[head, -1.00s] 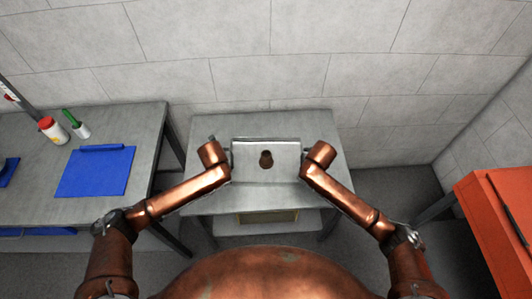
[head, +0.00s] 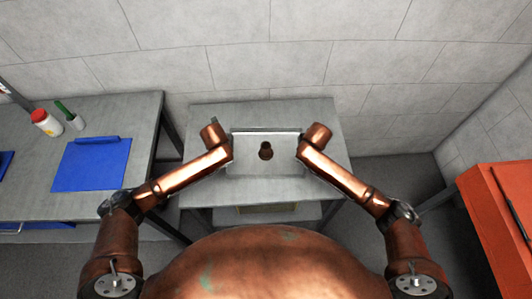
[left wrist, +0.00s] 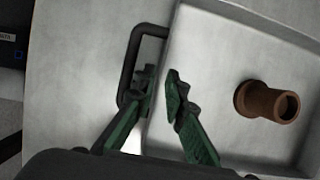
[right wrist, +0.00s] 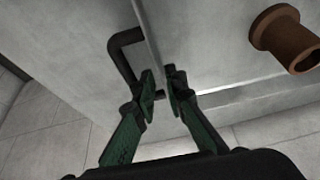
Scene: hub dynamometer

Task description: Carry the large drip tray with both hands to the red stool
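The large drip tray (head: 285,166) is a shallow grey metal tray on the grey table, directly in front of me. I cannot tell whether it touches the table. A brown hollow cylinder (head: 265,151) stands in it. My left gripper (left wrist: 162,82) is closed to a narrow gap at the tray's left side wall, beside a black loop handle (left wrist: 127,65). My right gripper (right wrist: 161,80) is closed likewise at the right side wall, beside the other black handle (right wrist: 120,55). In the head view my arms hide the fingertips.
The grey table (head: 320,120) stands against the wall. A red surface (head: 490,220) is at right, with open floor before it.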

